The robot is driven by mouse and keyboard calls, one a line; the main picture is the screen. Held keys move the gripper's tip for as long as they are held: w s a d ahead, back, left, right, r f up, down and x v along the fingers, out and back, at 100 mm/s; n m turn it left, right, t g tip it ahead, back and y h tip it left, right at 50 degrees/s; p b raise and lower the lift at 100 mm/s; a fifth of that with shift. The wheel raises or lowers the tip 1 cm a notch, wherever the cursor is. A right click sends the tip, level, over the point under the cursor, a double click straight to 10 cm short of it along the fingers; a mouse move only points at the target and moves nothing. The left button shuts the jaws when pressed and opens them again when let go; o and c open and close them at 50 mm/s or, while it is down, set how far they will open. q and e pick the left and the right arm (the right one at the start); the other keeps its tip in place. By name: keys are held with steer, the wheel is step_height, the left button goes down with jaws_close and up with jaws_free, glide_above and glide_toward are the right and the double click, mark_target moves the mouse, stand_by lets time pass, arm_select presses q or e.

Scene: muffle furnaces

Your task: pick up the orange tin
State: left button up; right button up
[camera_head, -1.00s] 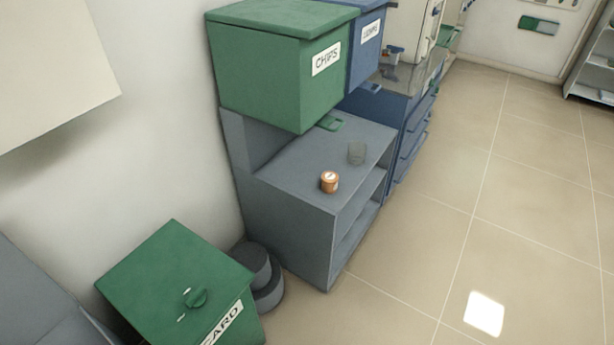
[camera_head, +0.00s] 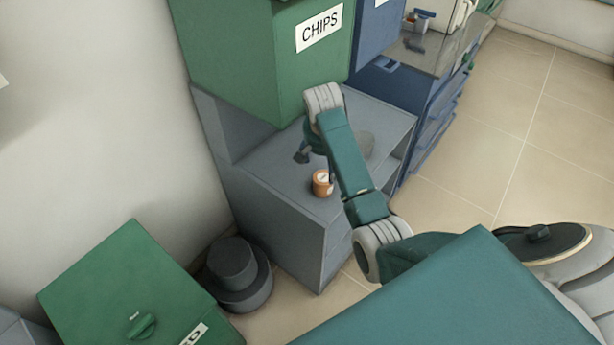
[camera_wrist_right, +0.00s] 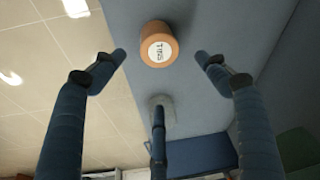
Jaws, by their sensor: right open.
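The orange tin (camera_head: 321,186) has a pale lid and stands upright on the grey shelf unit's top (camera_head: 270,165), near its front edge. I see no contact with the tin. My left gripper is not in view.
A grey translucent cylinder (camera_head: 366,146) stands behind the tin, partly hidden by my arm. The green CHIPS bin (camera_head: 265,60) overhangs the back of the shelf. A lower green bin (camera_head: 120,285) and dark round containers (camera_head: 235,275) stand at left. Floor at right is clear.

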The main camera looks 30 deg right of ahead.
mark_target(324, 178)
steer(key=x, duration=0.3)
steer(key=shift+s+a+f, duration=0.2)
steer(key=shift+s+f, duration=0.05)
steer(key=shift+f, duration=0.1)
steer(key=shift+a+x, duration=0.15)
steer(key=shift+x, duration=1.45)
steer(key=shift+a+x, duration=0.2)
steer(key=shift+x, duration=1.35)
steer(key=c, duration=1.2)
